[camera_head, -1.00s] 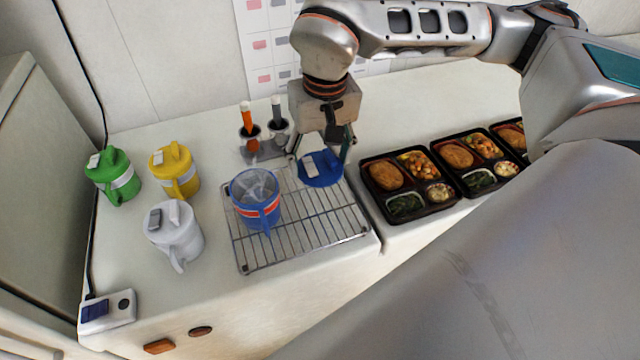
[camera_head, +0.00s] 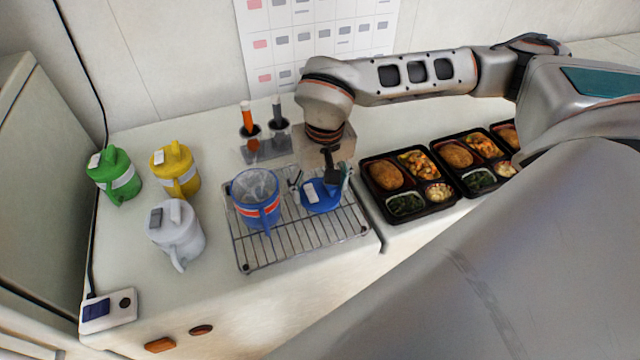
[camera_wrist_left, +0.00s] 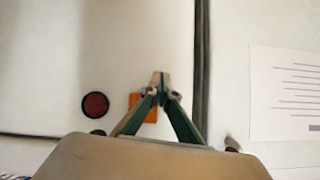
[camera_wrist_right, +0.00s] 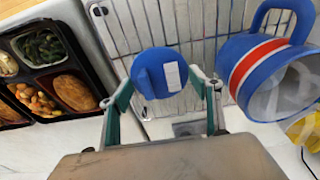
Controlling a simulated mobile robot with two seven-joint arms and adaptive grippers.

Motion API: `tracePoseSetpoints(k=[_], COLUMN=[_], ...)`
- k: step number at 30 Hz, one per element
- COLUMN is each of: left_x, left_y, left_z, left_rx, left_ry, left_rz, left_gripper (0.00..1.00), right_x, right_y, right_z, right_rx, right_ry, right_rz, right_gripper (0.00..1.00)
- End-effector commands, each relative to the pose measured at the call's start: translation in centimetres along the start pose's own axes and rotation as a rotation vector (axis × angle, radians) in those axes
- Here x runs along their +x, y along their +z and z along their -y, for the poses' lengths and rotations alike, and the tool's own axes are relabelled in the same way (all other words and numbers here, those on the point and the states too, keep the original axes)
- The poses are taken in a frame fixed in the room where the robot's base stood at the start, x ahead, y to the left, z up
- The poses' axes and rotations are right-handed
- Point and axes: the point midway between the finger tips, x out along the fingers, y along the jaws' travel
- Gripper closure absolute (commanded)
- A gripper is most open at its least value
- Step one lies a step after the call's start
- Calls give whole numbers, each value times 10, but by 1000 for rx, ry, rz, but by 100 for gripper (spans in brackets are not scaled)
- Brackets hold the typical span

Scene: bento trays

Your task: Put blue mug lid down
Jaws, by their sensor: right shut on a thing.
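The blue mug lid (camera_head: 319,197) is a round blue disc with a white tab on top. It is in my right gripper (camera_head: 321,183), over the right part of the wire rack (camera_head: 295,245). In the right wrist view the lid (camera_wrist_right: 150,76) sits between the two fingers of the right gripper (camera_wrist_right: 165,88), with the rack's bars behind it. I cannot tell whether it touches the rack. The open blue mug (camera_head: 257,208) stands upright on the rack, left of the lid. My left gripper (camera_wrist_left: 160,85) has its fingertips together, with nothing visible between them.
Green (camera_head: 116,177), yellow (camera_head: 176,172) and white (camera_head: 176,236) lidded mugs stand left of the rack. A holder (camera_head: 262,150) with two upright tools is behind it. Bento trays (camera_head: 408,216) lie close on the right. The rack's front part is bare.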

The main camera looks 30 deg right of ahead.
Motion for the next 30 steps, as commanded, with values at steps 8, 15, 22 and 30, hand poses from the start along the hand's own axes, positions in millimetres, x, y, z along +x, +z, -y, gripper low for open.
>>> tracePoseSetpoints(k=[8,15,22,30], left_x=[1,0,0,1], left_y=[0,-1,-1,-1], left_z=[-2,-2,-2,-3], left_rx=[-1,-1,-1,-2], left_ry=[2,4,3,4], left_rz=[-2,-3,-3,-6], left_gripper=[100,100,100,100], right_x=[2,0,-26,-83], right_y=[0,0,-2,-2], right_z=[0,0,0,0], right_rx=[0,0,0,1], right_ry=[0,0,-1,-1], right_rz=[0,1,-4,-5], right_gripper=[20,20,20,20])
